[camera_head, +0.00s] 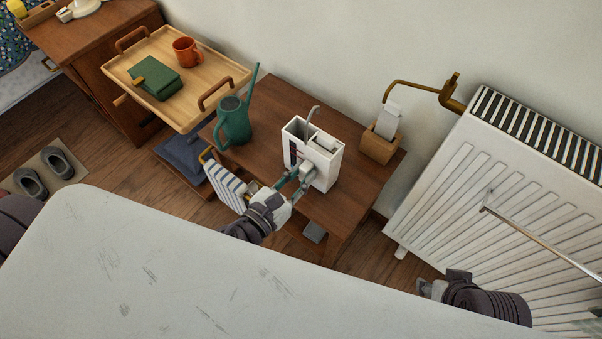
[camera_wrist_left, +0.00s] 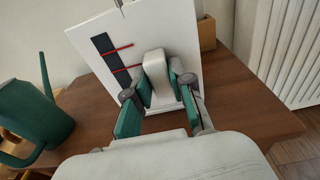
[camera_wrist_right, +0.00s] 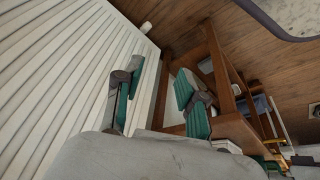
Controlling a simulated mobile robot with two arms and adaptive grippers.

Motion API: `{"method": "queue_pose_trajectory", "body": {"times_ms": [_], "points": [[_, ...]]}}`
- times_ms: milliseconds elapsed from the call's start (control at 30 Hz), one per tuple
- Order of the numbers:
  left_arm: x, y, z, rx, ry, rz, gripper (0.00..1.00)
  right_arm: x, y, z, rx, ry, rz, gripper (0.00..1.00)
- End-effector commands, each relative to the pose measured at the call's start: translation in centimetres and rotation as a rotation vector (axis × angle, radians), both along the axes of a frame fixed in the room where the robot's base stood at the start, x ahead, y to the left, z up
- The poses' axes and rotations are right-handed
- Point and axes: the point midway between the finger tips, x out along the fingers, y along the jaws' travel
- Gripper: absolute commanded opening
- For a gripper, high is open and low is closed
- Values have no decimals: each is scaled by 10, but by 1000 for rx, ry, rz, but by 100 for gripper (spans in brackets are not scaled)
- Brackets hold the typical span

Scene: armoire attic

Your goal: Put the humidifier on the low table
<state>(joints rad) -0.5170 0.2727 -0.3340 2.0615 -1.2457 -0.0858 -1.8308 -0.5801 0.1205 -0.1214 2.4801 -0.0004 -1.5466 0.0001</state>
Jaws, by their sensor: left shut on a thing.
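The humidifier (camera_head: 298,158) is a white upright box with a dark gauge strip, at the middle of the brown wooden low table (camera_head: 362,196). My left gripper (camera_head: 294,180) is shut on the blocky white grip on its front. In the left wrist view the humidifier (camera_wrist_left: 101,74) shows two red lines on its gauge, and the grip sits between the green finger pads (camera_wrist_left: 158,85). Its base is partly hidden, so I cannot tell whether it touches the table. My right gripper (camera_head: 440,284) is open and empty beside the radiator; its fingers (camera_wrist_right: 155,95) are apart in the right wrist view.
A green watering can (camera_head: 234,122) stands on the table left of the humidifier, and a wooden box with a white item (camera_head: 380,145) stands at its right end. A striped cloth (camera_head: 226,184) hangs at the left edge. A white radiator (camera_head: 490,190) is at right.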

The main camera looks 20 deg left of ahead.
Motion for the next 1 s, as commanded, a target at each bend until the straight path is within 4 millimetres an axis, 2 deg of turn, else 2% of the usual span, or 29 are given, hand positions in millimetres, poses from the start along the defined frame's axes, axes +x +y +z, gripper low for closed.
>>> {"method": "queue_pose_trajectory", "body": {"times_ms": [33, 167, 500, 600, 767, 1000], "points": [[0, 0, 0, 0, 0, 0, 27, 1, 0, 0, 1, -5, 1, 40], [0, 0, 0, 0, 0, 0, 48, 1, 1, 0, 1, -5, 1, 40], [0, 0, 1, 0, 0, 0, 48, 1, 1, 1, 1, -3, 1, 40], [-1, 0, 2, -1, 1, 0, 48, -5, -1, 0, -4, 32, -3, 40], [-21, 7, 0, -3, 4, 1, 48, 27, 8, 2, 26, -119, 9, 40], [-46, 16, 3, -2, 2, 1, 48, 79, 26, 24, 86, -404, 33, 40]]}}
